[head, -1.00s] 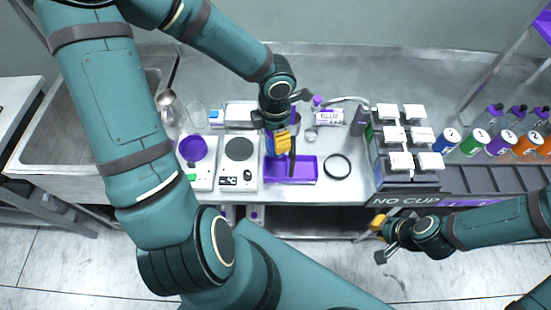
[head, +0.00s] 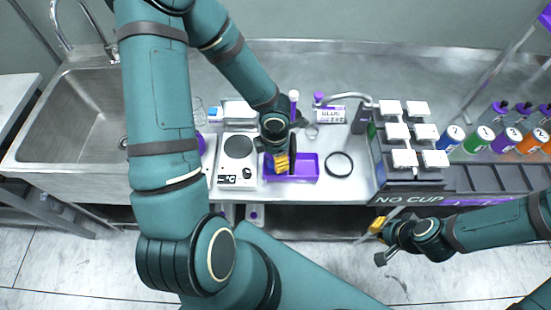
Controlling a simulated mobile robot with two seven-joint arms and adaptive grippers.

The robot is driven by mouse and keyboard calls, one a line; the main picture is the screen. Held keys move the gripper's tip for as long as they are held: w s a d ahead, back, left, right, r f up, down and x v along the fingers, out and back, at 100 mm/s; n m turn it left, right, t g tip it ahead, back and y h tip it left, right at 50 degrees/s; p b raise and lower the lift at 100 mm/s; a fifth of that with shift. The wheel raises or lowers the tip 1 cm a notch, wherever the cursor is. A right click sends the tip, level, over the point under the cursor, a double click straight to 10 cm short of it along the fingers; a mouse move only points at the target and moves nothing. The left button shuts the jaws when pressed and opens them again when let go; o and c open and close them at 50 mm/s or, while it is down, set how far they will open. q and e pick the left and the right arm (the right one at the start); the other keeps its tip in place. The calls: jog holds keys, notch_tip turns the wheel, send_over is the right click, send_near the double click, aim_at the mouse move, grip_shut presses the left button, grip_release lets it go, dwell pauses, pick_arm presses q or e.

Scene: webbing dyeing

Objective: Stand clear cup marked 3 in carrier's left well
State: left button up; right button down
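My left gripper (head: 281,163) points down over the purple tray (head: 305,168) on the bench. Its yellow part hangs at the tray's left half. I cannot tell whether its fingers are open or hold anything. A small clear cup (head: 312,131) stands behind the tray, to the right of the gripper; no number is readable on it. Another clear vessel (head: 200,112) is partly hidden behind my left arm. I cannot make out which thing is the carrier or see its left well. My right gripper (head: 379,240) is in front of the bench, low at the right; its finger state is unclear.
A hotplate-like device (head: 237,160) is left of the tray and a dark ring (head: 339,164) right of it. A rack with white lids (head: 405,158) stands above a "NO CUP" sign (head: 410,199). Coloured bottles (head: 480,140) are at the right, a sink (head: 75,120) at the left.

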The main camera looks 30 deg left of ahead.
pick_arm(q)
jog(key=shift+f, duration=0.5)
jog(key=shift+r, duration=0.1)
jog(key=o, duration=0.9)
jog(key=shift+f, duration=0.2)
jog(key=shift+c, duration=0.2)
jog(key=o, duration=0.5)
